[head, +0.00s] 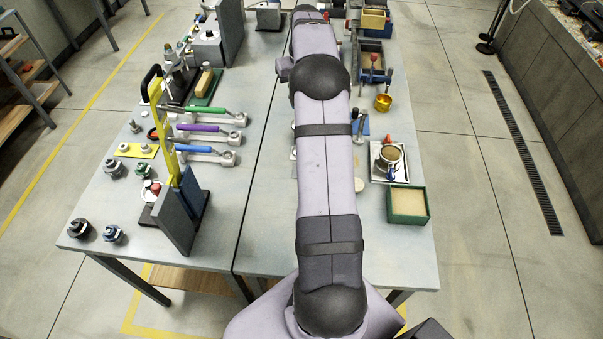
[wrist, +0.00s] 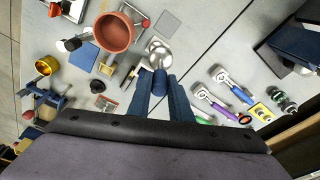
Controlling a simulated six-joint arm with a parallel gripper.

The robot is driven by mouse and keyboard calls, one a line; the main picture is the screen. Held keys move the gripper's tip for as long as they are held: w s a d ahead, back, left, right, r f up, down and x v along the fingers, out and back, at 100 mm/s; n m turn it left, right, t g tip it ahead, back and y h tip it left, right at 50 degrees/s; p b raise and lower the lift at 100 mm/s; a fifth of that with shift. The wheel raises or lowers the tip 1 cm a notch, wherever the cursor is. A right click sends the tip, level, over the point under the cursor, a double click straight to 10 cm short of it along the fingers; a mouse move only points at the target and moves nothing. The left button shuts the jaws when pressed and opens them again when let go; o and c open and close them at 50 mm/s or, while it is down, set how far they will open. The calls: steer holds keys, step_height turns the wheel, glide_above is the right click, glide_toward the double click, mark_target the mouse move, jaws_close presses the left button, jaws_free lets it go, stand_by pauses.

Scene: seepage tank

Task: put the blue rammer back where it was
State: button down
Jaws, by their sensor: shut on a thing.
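The blue rammer (wrist: 160,80) shows in the wrist view as a short blue cylinder between the fingers of my gripper (wrist: 160,98), which is shut on it. A shiny round metal piece (wrist: 158,52) shows just beyond it; I cannot tell whether it is part of the rammer or a separate dish. In the head view my arm hides the gripper and the rammer.
A reddish-brown round pot (wrist: 115,32) and a gold cup (wrist: 47,66) stand left of the gripper in the wrist view. Valves with blue (wrist: 240,94) and purple handles lie to the right. In the head view a green sand tray (head: 407,219) sits near the table's front.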

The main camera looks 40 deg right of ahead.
steer(key=s+a+f+b, duration=0.2)
steer(key=s+f+b, duration=0.2)
steer(key=b, duration=0.6)
steer(key=shift+a+f+m+b, duration=0.25)
steer(key=shift+f+m+b, duration=0.1)
steer(key=shift+f, duration=0.75)
step_height(320, 180, down, 10)
steer(key=p, duration=0.3)
steer(key=shift+f, duration=0.15)
steer(key=c, duration=1.9)
jaws_free()
steer(key=shift+o, duration=1.4)
